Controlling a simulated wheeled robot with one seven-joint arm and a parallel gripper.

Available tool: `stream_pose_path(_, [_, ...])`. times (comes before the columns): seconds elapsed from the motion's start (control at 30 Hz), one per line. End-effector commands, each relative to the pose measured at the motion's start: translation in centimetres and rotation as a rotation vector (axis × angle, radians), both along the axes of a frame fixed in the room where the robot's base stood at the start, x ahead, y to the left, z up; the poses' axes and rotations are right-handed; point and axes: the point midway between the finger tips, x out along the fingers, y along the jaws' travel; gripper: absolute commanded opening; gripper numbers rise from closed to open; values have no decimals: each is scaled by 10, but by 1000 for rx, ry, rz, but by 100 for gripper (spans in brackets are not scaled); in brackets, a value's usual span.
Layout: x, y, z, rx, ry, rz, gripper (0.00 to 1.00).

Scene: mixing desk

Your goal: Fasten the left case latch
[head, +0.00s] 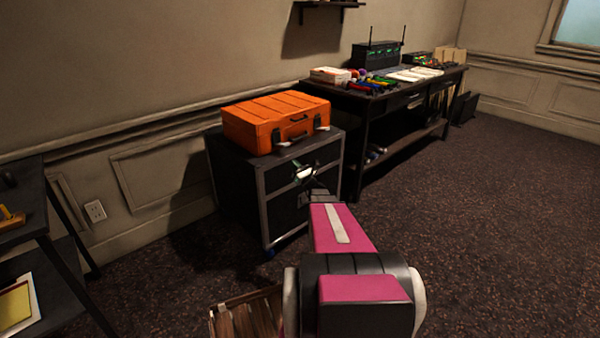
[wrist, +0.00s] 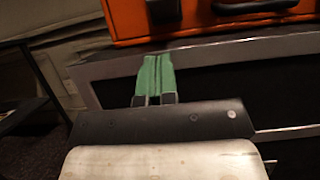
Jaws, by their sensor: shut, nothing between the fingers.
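The orange case (head: 275,118) lies closed on top of a black cabinet. Its left latch (head: 276,137) is a small dark piece on the front face, left of the handle (head: 298,118). In the wrist view the left latch (wrist: 163,11) is at the top, and I cannot tell whether it is fastened. My gripper (head: 305,172) is in front of the cabinet, below the case. In the wrist view its green fingers (wrist: 154,62) are together and empty, pointing up toward the left latch, with a gap between them and it. The right latch (head: 317,122) is at the case's right end.
The black cabinet (head: 232,190) has a pale metal frame and stands against the wall. A long desk (head: 372,98) with mixing gear and tools is to its right. A dark table (head: 22,225) is at the left. The carpet at right is clear.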

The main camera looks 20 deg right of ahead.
Motion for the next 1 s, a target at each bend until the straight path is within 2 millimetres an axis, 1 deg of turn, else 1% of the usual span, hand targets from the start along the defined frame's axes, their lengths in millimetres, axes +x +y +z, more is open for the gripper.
stream_pose_path(0.03, [11,4,5,-1,-2,3,0])
stream_pose_path(0.13, [26,9,12,0,-2,1,0])
stream_pose_path(0.3, [31,12,36,-1,-2,0,0])
stream_pose_path(0.43, [34,13,45,0,-1,1,0])
stream_pose_path(0.6, [36,14,50,0,-1,1,0])
stream_pose_path(1.0, [35,13,51,-4,6,0,0])
